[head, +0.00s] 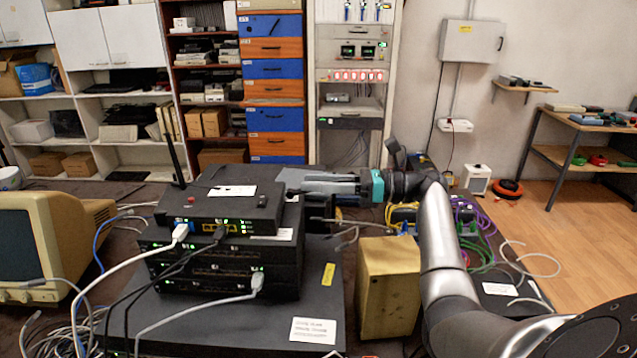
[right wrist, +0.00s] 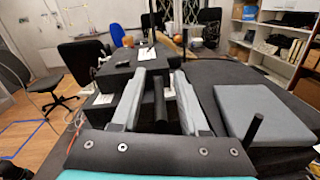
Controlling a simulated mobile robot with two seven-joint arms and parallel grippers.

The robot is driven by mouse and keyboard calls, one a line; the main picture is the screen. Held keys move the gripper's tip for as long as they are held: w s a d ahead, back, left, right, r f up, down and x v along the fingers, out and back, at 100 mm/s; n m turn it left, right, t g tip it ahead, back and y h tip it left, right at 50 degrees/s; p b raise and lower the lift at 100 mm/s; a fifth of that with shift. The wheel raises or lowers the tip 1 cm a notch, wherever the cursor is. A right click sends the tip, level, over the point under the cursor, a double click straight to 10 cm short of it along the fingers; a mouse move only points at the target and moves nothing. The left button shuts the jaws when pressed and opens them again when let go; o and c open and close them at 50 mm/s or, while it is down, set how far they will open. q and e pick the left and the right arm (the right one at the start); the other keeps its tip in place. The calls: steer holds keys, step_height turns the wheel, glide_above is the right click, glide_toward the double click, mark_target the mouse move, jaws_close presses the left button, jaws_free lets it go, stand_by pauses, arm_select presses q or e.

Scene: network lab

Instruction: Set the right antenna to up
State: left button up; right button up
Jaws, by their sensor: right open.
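The black router (head: 225,208) sits on top of a stack of dark network boxes in the head view. Its left antenna (head: 173,155) stands up, leaning slightly left. My right gripper (head: 285,181) reaches in from the right, level with the router's right side. In the right wrist view, its two grey fingers (right wrist: 160,76) are apart. A dark rod, apparently the right antenna (right wrist: 160,105), lies between them and points toward the camera, not upright. Contact with the fingers cannot be made out. In the head view the gripper hides this antenna. My left gripper is not in view.
White and black cables plug into the router's front. A beige box (head: 388,285) stands right of the stack, below my right arm. An old beige monitor (head: 40,245) is at the left. Coloured cables lie at the right. Shelves (head: 110,95) and a rack stand behind.

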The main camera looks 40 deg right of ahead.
jaws_close()
stand_by(1.4)
